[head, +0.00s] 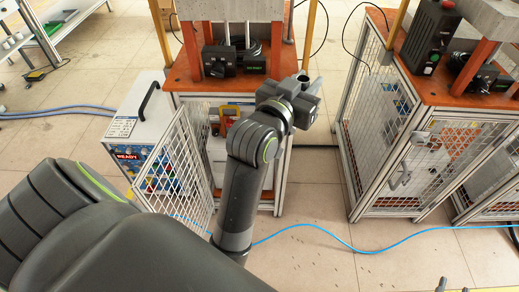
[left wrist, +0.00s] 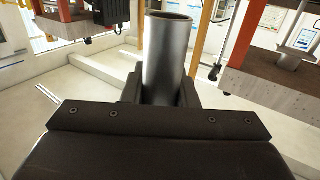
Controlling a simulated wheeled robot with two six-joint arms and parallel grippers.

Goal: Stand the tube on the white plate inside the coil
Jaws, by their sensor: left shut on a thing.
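My left gripper (head: 300,92) is shut on the grey metal tube (left wrist: 166,58). In the left wrist view the tube stands up between the two fingers, with its hollow open end at the top. In the head view the tube's dark open end (head: 303,77) shows just above the gripper, in front of the middle cage bench. Inside that bench, left of the gripper, is an orange-red part (head: 228,116); I cannot tell whether it belongs to the coil. I cannot make out the white plate. My right gripper (head: 455,287) shows only its fingertips, apart, at the bottom right edge.
A white heater box (head: 140,125) with a READY display stands left of the open mesh door (head: 180,165). The middle bench has an orange top (head: 183,78). Another caged bench (head: 400,140) stands to the right. A blue hose (head: 340,245) crosses the tiled floor.

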